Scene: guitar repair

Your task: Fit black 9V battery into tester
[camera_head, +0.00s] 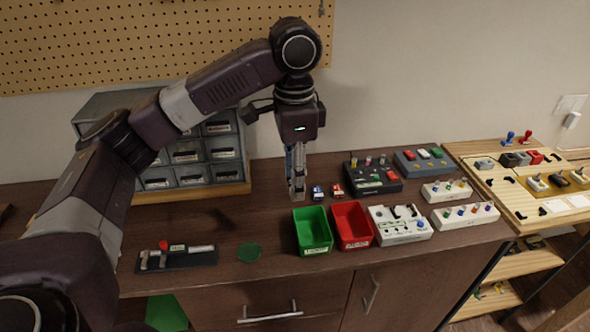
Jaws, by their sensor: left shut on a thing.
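My left gripper (297,190) points straight down over the brown bench top, left of two small blocks. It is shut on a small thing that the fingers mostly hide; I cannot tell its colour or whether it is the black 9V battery. The small blocks are one blue (318,192) and one red (337,191), both with pale markings. I cannot tell for sure which device is the tester. A white box with dark recesses (400,224) stands right of the bins, and a dark plate with grey fittings and a red knob (178,258) lies at front left. My right gripper is not in view.
Green (313,245) and red (354,238) open bins stand at the front edge. Black (373,179) and grey-blue (421,160) boxes stand behind right. A drawer cabinet (158,184) stands behind my left arm. A wooden board (525,215) is far right.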

